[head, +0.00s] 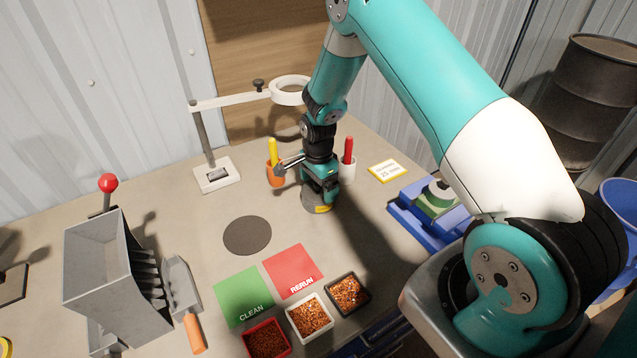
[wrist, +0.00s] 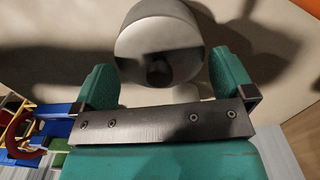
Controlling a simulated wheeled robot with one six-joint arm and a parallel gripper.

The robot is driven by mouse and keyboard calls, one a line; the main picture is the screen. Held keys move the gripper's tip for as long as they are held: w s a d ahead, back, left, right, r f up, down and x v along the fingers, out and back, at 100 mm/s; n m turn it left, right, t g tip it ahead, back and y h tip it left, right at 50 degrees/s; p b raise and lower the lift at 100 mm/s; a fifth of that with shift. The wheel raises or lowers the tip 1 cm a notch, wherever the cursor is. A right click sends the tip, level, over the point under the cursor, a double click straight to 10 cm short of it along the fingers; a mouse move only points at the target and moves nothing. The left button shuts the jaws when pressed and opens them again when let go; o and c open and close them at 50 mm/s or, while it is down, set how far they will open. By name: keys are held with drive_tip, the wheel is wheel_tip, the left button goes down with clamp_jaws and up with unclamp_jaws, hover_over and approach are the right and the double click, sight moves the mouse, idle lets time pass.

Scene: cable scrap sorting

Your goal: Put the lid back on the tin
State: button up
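My gripper (head: 320,188) points down at the table behind the red and green mats. In the wrist view its two green fingers (wrist: 165,78) are wide apart. A round grey metal piece (wrist: 150,30) shows between and beyond the fingertips, with narrow gaps at its sides. In the head view a low round tin with a yellow band (head: 318,208) shows under my gripper, partly hidden by it. I cannot tell whether the grey round face is the lid or the tin itself. No separate lid is clearly visible elsewhere.
An orange cup (head: 275,175) and a white cup (head: 348,172) stand close behind my gripper. A ring stand (head: 207,145) is at the back left. A blue tray (head: 425,228) is at right. Trays of granules (head: 310,318) stand in front. The table around the dark disc (head: 247,235) is clear.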

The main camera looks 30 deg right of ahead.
drive_tip(key=shift+r, duration=0.1)
wheel_tip(320, 180, up, 16)
drive_tip(key=b, duration=0.4)
drive_tip(key=s+a+r+n+y, duration=0.2)
drive_tip(key=s+a+r+n, duration=0.7)
drive_tip(key=s+a+n, duration=0.15)
drive_tip(key=s+a+r+n+y, duration=0.1)
drive_tip(key=s+a+n, duration=0.3)
drive_tip(key=s+n, duration=0.3)
drive_tip(key=s+a+r+n+y, duration=0.1)
drive_tip(key=s+a+r+n, duration=0.1)
drive_tip(key=s+a+n, duration=0.2)
drive_tip(key=s+n, duration=0.3)
drive_tip(key=s, duration=0.4)
drive_tip(key=shift+s, duration=0.1)
